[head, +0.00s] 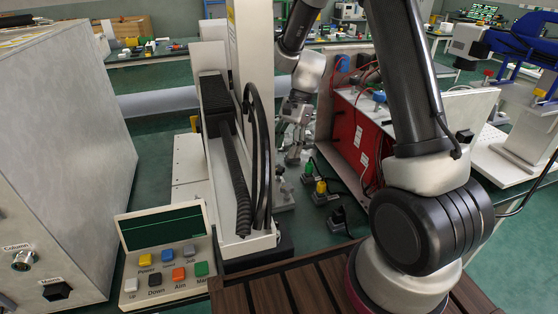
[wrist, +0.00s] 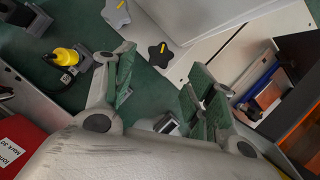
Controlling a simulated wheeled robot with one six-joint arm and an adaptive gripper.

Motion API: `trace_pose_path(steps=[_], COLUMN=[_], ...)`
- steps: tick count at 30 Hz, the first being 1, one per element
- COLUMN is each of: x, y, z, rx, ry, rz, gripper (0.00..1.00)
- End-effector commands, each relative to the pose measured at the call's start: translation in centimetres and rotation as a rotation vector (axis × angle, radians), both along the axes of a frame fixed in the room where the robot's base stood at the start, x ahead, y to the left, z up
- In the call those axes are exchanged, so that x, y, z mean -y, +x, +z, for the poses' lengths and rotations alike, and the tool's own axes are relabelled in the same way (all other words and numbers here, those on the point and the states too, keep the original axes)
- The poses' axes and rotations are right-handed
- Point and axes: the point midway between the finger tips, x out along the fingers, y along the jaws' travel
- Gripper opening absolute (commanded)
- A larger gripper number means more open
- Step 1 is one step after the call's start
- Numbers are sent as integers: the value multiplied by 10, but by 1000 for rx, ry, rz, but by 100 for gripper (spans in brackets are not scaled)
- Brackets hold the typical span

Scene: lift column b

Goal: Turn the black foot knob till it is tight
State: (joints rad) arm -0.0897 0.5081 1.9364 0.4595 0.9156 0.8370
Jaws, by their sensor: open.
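The black foot knob (wrist: 160,54) is star-shaped with a yellow mark, on a pale base plate in the wrist view. My gripper (wrist: 160,62) is open, its green-padded fingers apart with nothing between them. In the picture the knob shows in the gap near the fingertips; it looks beyond them, and no contact shows. A similar grey knob (wrist: 116,12) with a yellow mark lies up and left of it. In the head view my gripper (head: 294,155) points down right of the white column; I cannot make out the black knob there.
The white column (head: 240,60) with hoses is close on the left. A button panel (head: 168,255) stands in front.

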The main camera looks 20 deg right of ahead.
Motion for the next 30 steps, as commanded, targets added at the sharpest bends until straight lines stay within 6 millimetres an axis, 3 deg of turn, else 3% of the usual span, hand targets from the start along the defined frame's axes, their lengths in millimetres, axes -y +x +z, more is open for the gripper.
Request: trace_pose_path(steps=[9, 20, 28, 30], x=[-17, -20, -19, -19], y=[-9, -11, -11, -11], z=[-46, -54, -54, -54], rx=[-2, 1, 1, 1], ry=[-1, -1, -1, -1], rz=[1, 1, 1, 1], gripper=[55, 55, 10, 10])
